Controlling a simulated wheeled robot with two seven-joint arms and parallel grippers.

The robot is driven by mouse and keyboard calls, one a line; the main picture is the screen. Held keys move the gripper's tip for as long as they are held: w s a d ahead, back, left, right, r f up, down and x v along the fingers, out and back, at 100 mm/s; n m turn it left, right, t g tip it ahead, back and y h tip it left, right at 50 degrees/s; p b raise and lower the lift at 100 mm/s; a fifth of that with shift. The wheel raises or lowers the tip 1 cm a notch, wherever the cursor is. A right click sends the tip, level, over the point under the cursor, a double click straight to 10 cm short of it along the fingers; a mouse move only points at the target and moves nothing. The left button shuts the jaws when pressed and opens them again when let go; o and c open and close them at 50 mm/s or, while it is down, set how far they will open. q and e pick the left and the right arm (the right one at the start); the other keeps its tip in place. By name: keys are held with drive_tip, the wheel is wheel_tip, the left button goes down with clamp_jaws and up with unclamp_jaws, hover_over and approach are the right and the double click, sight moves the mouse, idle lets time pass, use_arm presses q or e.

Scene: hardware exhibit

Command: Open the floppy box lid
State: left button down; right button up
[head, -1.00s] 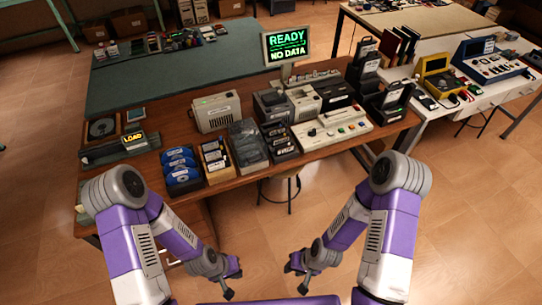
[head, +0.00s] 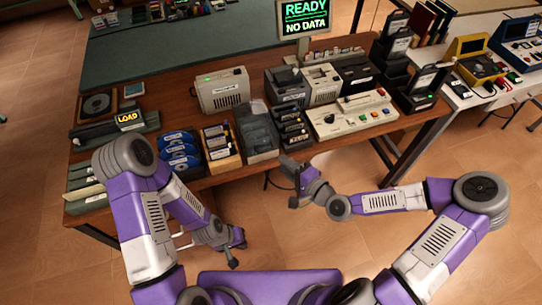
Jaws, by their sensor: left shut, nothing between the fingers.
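The floppy box (head: 257,134) is a dark grey bin with a smoky, see-through lid. It stands near the table's front edge between a tray of upright disks and a row of dark cartridges. Its lid looks down. My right gripper (head: 288,170) is just in front of the table edge, below and right of the box, and apart from it. Its fingers are too small and edge-on to show whether they are open. My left gripper (head: 236,248) is low in front of the table, shut and empty, away from the box.
Blue disks (head: 180,150) and a wooden tray of disks (head: 221,146) stand left of the box. Dark cartridges (head: 291,128) and a beige console (head: 350,115) stand to its right. A beige unit (head: 222,90) is behind. A READY screen (head: 305,17) stands further back.

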drive_tip(key=b+x, duration=0.1)
drive_tip(key=x, duration=0.6)
drive_tip(key=shift+w+a, duration=0.15)
drive_tip(key=shift+w, duration=0.1)
drive_tip(key=shift+r, duration=0.1)
drive_tip(key=shift+c, duration=0.3)
clamp_jaws()
idle(0.8)
